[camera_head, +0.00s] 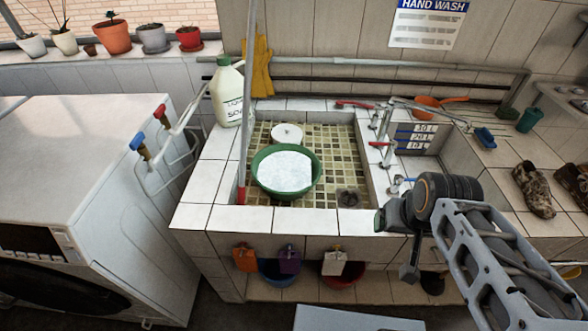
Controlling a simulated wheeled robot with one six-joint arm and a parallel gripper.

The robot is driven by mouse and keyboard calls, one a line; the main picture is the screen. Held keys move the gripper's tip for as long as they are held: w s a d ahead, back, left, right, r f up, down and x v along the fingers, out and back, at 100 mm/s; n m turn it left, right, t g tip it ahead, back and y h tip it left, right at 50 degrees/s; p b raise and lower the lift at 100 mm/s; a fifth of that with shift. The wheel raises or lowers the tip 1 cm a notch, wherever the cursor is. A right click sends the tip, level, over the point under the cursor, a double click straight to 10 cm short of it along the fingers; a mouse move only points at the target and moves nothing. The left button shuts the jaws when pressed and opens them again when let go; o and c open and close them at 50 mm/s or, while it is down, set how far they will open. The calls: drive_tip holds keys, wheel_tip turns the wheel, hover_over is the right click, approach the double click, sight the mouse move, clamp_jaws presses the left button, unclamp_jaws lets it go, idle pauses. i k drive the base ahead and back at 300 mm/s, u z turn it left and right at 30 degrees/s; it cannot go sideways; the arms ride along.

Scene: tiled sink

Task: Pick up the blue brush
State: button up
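A small blue brush (485,138) lies on the tiled ledge right of the sink, near the back. My arm comes in from the lower right, and my gripper (400,222) hangs over the front edge of the sink, to the left of the brush and nearer to me. It is well apart from the brush. The gripper is dark and seen from behind, so I cannot tell whether its fingers are open or shut. I see nothing held in it.
The tiled sink holds a green basin (286,190). A soap jug (227,95) stands at its back left corner. A teal cup (529,119) and an orange scoop (428,107) are near the brush. Camouflage shoes (534,190) stand at the right. A white washing machine (80,170) is at left.

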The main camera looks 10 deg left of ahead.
sight(484, 138)
drive_tip(key=z, duration=2.85)
drive_tip(key=i, duration=2.1)
drive_tip(key=u, duration=3.1)
drive_tip(key=i, duration=0.5)
drive_tip(key=z, duration=0.05)
